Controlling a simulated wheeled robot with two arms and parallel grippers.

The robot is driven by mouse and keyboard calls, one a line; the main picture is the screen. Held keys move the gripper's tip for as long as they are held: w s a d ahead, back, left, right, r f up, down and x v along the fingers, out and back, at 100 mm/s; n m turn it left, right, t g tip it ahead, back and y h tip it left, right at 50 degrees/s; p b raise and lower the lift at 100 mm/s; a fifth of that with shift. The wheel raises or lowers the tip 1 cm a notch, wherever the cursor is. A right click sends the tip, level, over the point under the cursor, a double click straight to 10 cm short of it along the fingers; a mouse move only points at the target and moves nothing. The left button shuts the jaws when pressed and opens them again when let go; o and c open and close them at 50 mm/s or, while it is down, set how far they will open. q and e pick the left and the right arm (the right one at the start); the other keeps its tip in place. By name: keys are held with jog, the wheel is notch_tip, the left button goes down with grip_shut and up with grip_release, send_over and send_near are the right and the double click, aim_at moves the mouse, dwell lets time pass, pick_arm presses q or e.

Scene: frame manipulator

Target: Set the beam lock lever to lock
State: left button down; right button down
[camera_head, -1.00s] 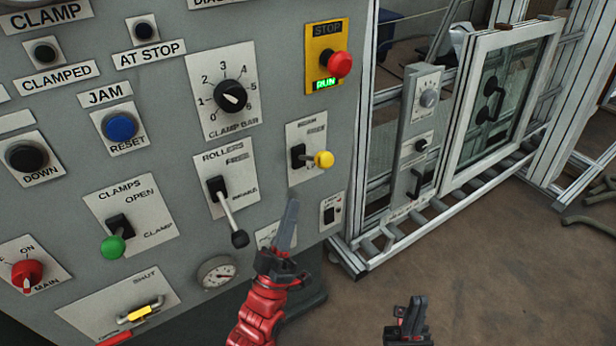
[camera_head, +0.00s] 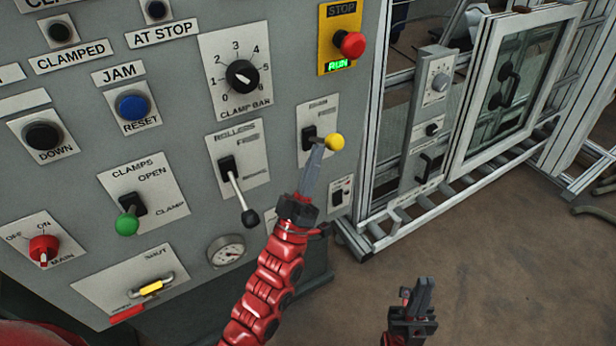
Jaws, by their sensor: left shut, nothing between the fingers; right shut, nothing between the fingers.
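The beam lever has a yellow ball knob (camera_head: 334,143) and a black base, on a white plate (camera_head: 316,107) under the red stop button. The plate's upper label reads roughly "BEAM FREE"; its lower part is hidden behind my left gripper. My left gripper (camera_head: 322,150) is shut and empty, its fingertips in front of the plate, right beside the yellow knob on its left. I cannot tell whether they touch. My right gripper (camera_head: 424,282) is shut and empty, low over the floor, away from the panel.
The rollers lever (camera_head: 238,190) with a black knob is left of the beam plate. The red stop button (camera_head: 350,44) is above it. A green clamps lever (camera_head: 128,222), dials and other buttons fill the panel. A framed glass door (camera_head: 510,90) stands at right.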

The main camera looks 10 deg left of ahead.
aim_at(324, 142)
pick_arm(q)
jog(key=x, duration=0.3)
